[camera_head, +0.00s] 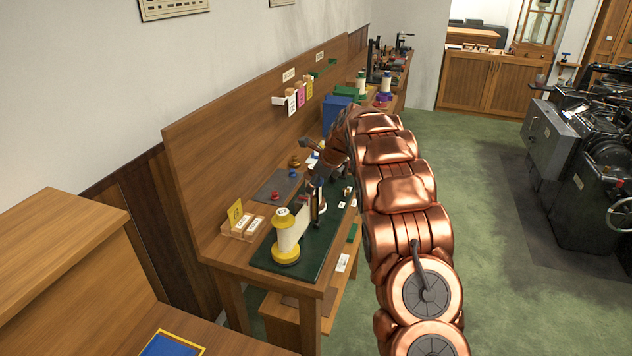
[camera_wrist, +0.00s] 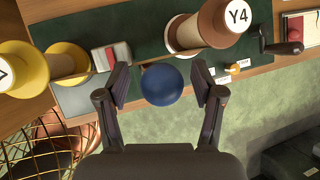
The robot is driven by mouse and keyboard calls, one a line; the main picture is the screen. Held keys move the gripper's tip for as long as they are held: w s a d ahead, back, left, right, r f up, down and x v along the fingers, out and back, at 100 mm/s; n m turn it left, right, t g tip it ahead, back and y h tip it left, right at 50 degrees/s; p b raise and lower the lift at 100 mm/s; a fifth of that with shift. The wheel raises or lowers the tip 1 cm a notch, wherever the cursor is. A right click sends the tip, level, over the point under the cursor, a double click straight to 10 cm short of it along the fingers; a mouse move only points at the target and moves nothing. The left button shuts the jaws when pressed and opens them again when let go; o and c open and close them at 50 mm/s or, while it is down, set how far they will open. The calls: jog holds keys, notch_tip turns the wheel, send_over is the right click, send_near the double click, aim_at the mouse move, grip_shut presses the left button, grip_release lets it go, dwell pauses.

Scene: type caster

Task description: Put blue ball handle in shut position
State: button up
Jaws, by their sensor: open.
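The blue ball handle (camera_wrist: 162,85) shows in the wrist view as a dark blue ball over the edge of the green mat, with its stem not clearly visible. My gripper (camera_wrist: 160,70) is open, with one finger on each side of the ball and a visible gap on both sides. I cannot tell how deep the ball sits between the fingers. In the head view my gripper (camera_head: 318,172) is over the workbench, partly hidden by my arm, and I cannot make out the blue ball there.
A brown spool marked Y4 (camera_wrist: 205,27) stands just beyond the ball; a yellow spool (camera_wrist: 22,72) is at left. A dark crank handle (camera_wrist: 285,48) is at right. The workbench's green mat (camera_head: 268,262) holds a yellow-based spool (camera_head: 286,256). Green floor (camera_head: 480,215) lies right of the bench.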

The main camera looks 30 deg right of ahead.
jog(key=v, duration=1.2)
dwell(0.5)
jog(key=s+a+n+g+b, duration=0.1)
jog(key=s+a+n+g, duration=0.1)
jog(key=s+a+n, duration=0.8)
jog(key=s+a+n+g, duration=0.2)
jog(key=s+a+n, duration=0.3)
jog(key=s+a, duration=0.65)
jog(key=s+a+f+n+g, duration=0.1)
jog(key=s+n, duration=0.6)
jog(key=s, duration=0.7)
jog(key=s+a+f+n+g+h, duration=0.1)
jog(key=s+f+n, duration=0.4)
jog(key=s, duration=1)
jog(key=shift+s+f+n+g+b, duration=0.2)
jog(key=shift+n+g+b, duration=0.25)
jog(key=shift+n+g, duration=0.45)
